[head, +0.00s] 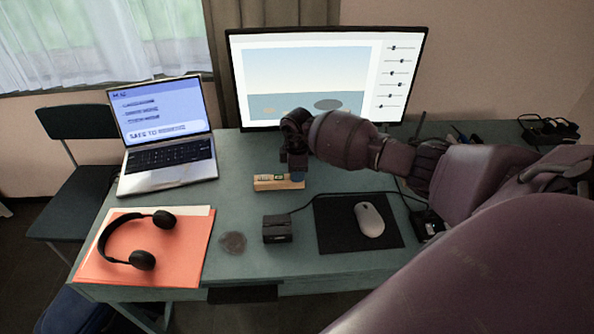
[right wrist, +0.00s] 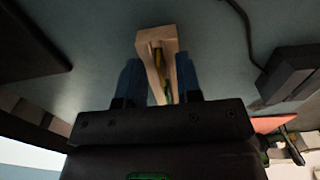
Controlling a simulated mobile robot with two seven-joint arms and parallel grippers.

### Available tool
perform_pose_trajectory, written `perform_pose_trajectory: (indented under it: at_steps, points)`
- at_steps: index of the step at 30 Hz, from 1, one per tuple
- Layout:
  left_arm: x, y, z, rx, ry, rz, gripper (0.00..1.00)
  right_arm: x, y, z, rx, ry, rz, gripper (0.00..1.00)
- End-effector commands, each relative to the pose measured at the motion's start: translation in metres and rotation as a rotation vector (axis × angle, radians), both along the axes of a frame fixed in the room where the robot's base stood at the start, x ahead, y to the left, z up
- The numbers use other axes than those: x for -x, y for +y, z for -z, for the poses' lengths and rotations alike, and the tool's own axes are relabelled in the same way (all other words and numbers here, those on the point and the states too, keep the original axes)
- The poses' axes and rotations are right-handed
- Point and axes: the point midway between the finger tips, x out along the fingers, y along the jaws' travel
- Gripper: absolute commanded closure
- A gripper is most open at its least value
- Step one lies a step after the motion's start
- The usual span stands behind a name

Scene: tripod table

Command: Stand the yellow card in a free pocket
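A small wooden holder (head: 262,185) sits on the table in front of the monitor. Small white and green cards show at its top. In the right wrist view, the holder (right wrist: 168,36) lies end-on, with a thin yellow strip (right wrist: 157,54) and some green in its slot. I cannot tell for sure whether the strip is the yellow card. My right gripper (head: 297,176) is low at the holder's right end. Its two blue fingers (right wrist: 158,82) stand apart on either side of the holder. Contact with the wood is unclear. My left gripper is not in view.
A black box (head: 277,229) with a cable and a mouse (head: 369,219) on a dark mat (head: 338,238) lie nearer the front. The monitor (head: 300,80) stands behind.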

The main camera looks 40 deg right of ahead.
Motion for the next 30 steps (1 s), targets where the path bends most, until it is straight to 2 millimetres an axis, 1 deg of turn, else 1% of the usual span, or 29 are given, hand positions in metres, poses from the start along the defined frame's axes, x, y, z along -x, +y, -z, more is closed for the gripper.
perform_pose_trajectory:
  at_steps: [8,21,25,30]
  points:
    - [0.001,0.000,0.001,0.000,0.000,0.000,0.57,0.000,0.000,-0.002,0.001,-0.001,0.000,0.68]
    - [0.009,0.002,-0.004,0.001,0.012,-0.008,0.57,-0.001,-0.001,-0.081,0.002,-0.005,-0.001,0.68]
    - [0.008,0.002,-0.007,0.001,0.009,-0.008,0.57,0.000,0.000,-0.097,0.000,-0.002,-0.001,0.68]
    - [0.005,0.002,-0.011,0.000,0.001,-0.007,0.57,0.000,0.000,-0.107,0.001,0.000,0.000,0.68]
